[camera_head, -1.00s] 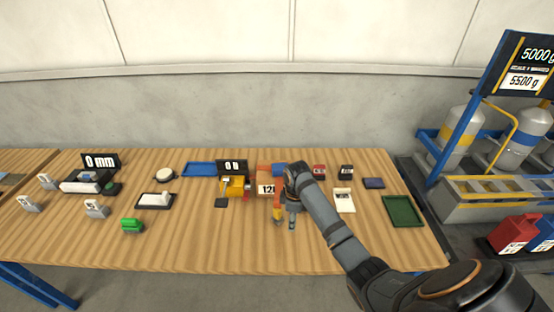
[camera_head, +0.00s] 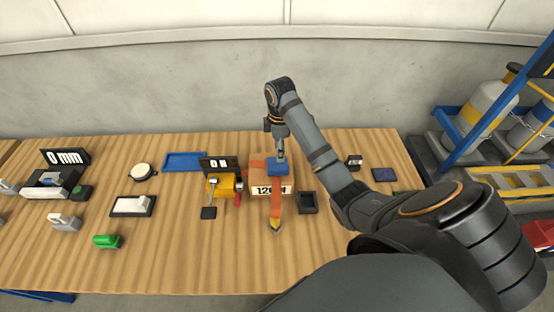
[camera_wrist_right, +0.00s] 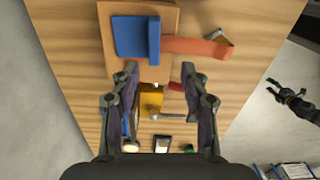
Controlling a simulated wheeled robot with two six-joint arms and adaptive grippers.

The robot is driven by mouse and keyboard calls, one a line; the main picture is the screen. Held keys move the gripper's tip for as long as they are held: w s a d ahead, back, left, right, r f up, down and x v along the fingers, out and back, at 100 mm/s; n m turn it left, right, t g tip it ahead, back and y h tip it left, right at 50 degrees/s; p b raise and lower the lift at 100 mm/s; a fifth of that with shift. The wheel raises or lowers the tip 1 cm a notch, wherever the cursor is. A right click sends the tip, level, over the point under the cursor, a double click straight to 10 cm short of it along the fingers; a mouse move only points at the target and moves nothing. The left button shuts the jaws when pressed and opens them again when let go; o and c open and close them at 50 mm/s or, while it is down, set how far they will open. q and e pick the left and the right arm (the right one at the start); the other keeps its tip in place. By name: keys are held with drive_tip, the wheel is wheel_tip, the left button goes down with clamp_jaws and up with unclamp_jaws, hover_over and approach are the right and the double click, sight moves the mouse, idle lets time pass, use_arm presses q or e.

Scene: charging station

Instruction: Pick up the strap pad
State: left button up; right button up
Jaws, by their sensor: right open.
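The strap pad (camera_head: 278,165), a blue block, lies on top of a brown box (camera_head: 272,189) marked with a number label, with an orange strap (camera_head: 275,207) hanging down its front. My right gripper (camera_head: 281,152) is above the pad in the head view, and its fingers look close to it there. In the right wrist view the pad (camera_wrist_right: 133,38) lies beyond the open, empty fingertips of the right gripper (camera_wrist_right: 158,75), a little to the left. A small dark gripper, apparently my left (camera_wrist_right: 277,88), shows at the right of the wrist view.
A yellow device (camera_head: 221,186) with a small display (camera_head: 219,164) stands left of the box. A dark tray (camera_head: 307,202) is right of it. A blue tray (camera_head: 185,161) lies behind, a green block (camera_head: 106,241) at front left. The front table area is mostly clear.

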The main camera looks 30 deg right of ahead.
drive_tip(key=b, duration=0.3)
hover_over(278, 167)
drive_tip(key=f, duration=0.4)
drive_tip(key=shift+s+d+f, duration=0.15)
drive_tip(key=shift+d+f, duration=0.1)
drive_tip(key=shift+w+f, duration=0.25)
drive_tip(key=shift+f, duration=0.1)
drive_tip(key=f+b, duration=0.1)
drive_tip(key=b, duration=0.1)
drive_tip(key=f+b, duration=0.2)
drive_tip(key=shift+s+a+f, duration=0.15)
drive_tip(key=shift+a+f, duration=0.05)
drive_tip(key=shift+f, duration=0.05)
drive_tip(key=shift+f+p, duration=0.3)
drive_tip(key=shift+f, duration=0.15)
drive_tip(key=shift+w+f, duration=0.2)
drive_tip(key=shift+f, duration=0.05)
use_arm(q)
wheel_tip(278, 167, down, 7)
drive_tip(key=w+d, duration=0.1)
drive_tip(key=shift+w+f, duration=0.2)
use_arm(e)
drive_tip(key=shift+r, duration=0.1)
drive_tip(key=shift+s, duration=0.15)
drive_tip(key=shift+c, duration=1.3)
use_arm(q)
drive_tip(key=shift+w, duration=0.35)
use_arm(e)
clamp_jaws()
